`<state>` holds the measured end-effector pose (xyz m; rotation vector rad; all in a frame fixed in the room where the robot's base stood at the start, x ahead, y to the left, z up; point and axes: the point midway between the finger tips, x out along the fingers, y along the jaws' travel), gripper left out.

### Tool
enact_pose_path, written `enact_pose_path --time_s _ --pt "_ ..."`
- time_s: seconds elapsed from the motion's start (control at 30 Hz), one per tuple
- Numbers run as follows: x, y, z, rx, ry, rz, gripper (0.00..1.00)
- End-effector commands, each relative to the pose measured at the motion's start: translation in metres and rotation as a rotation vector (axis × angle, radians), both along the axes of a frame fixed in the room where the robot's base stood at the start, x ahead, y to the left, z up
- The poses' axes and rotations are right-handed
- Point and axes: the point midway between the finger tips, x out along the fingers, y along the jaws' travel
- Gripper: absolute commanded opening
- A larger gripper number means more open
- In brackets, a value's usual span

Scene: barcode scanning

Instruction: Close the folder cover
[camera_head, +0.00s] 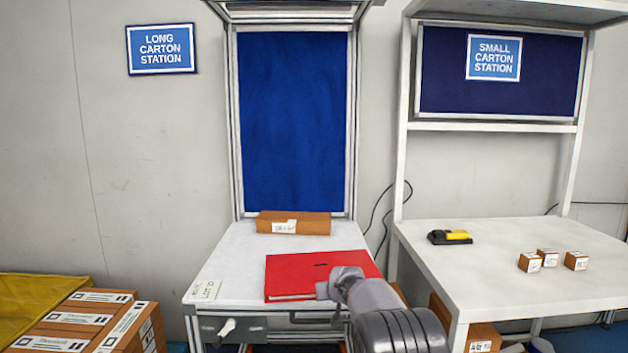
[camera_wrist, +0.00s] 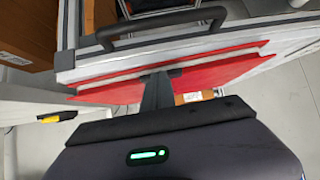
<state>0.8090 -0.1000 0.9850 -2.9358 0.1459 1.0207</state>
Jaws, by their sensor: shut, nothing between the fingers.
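The red folder (camera_head: 295,272) lies on the white table of the left station. Its cover is over the base, with a small dark mark on top. In the wrist view, the folder (camera_wrist: 105,93) shows edge-on as two red layers with a pale strip between them. I cannot tell whether the cover lies fully flat. My gripper (camera_head: 325,290) is at the folder's near edge, right of its middle, and hides part of that edge. In the wrist view its fingers (camera_wrist: 157,75) are together and empty, overlapping the folder's edge; contact is unclear.
A long brown carton (camera_head: 258,222) lies behind the folder. A dark drawer handle (camera_wrist: 165,22) is below the table's front edge. The right table (camera_head: 490,270) holds a yellow-black scanner (camera_head: 449,237) and small cartons (camera_head: 530,263). Stacked cartons (camera_head: 75,319) stand at lower left.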

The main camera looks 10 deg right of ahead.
Motion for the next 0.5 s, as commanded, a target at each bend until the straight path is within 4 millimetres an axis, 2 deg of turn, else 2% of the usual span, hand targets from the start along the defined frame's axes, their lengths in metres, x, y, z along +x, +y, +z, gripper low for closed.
enact_pose_path --time_s 0.03,0.1,0.5 --pt "-0.0037 0.0009 -0.0174 0.006 0.026 0.000 0.00" --pt "-0.0039 0.0009 -0.0206 0.007 0.028 -0.001 0.00" --pt "-0.0025 0.0007 -0.0168 0.006 0.022 0.000 0.00"
